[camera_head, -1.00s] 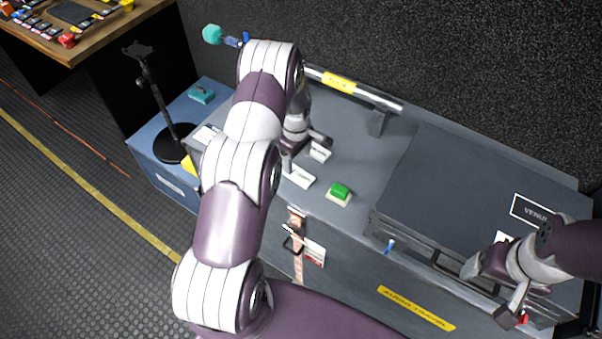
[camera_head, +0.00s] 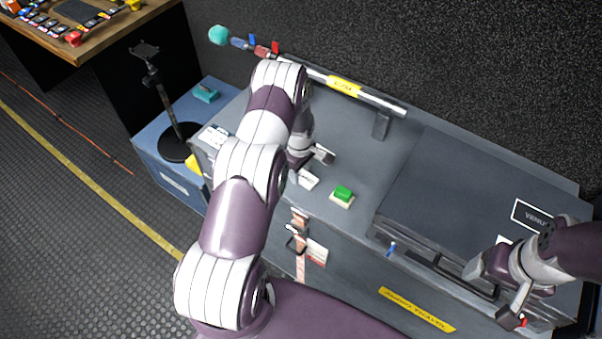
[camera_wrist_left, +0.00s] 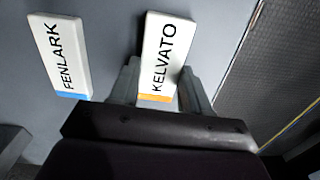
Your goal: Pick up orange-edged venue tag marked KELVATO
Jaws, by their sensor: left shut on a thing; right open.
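The KELVATO tag (camera_wrist_left: 162,50) is a white slab with black letters and an orange end, seen in the left wrist view. My left gripper (camera_wrist_left: 158,84) is shut on its orange end, one finger on each side. A white FENLARK tag (camera_wrist_left: 60,50) with a blue end lies to its left, apart from it. In the head view my left gripper (camera_head: 308,166) is low over the grey cabinet top, with a white tag (camera_head: 308,179) at its fingers, lettering unreadable. My right gripper (camera_head: 492,291) is open and empty by the cabinet front at right.
A green button (camera_head: 343,193) sits right of the left gripper. A rail with a yellow label (camera_head: 345,86) runs along the back. A dark raised panel (camera_head: 460,190) fills the right side. A black stand (camera_head: 176,143) is at left.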

